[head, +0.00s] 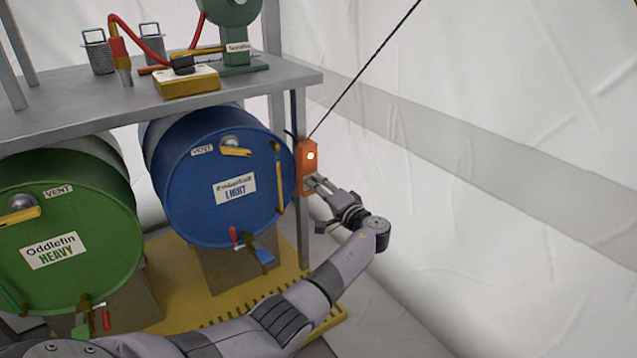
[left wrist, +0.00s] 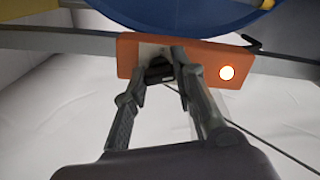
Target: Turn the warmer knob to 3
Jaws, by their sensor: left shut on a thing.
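The warmer is an orange box (head: 307,155) on the rack post beside the blue barrel, with a lit round lamp. In the left wrist view the orange box (left wrist: 127,56) lies across the upper middle, with the lamp (left wrist: 227,73) glowing to the right. My left gripper (head: 314,184) is at the lower part of the box. In the left wrist view its fingers (left wrist: 162,76) are shut on a small dark knob (left wrist: 159,73) in front of a pale plate. The fingers partly hide the knob, and I cannot read its setting. My right gripper is not in view.
A blue barrel (head: 222,215) marked LIGHT is left of the box, and a green barrel (head: 92,267) stands farther left. A shelf (head: 80,92) with tools is above. A dark cable (head: 365,65) runs up from the box. The tent wall side at right is clear.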

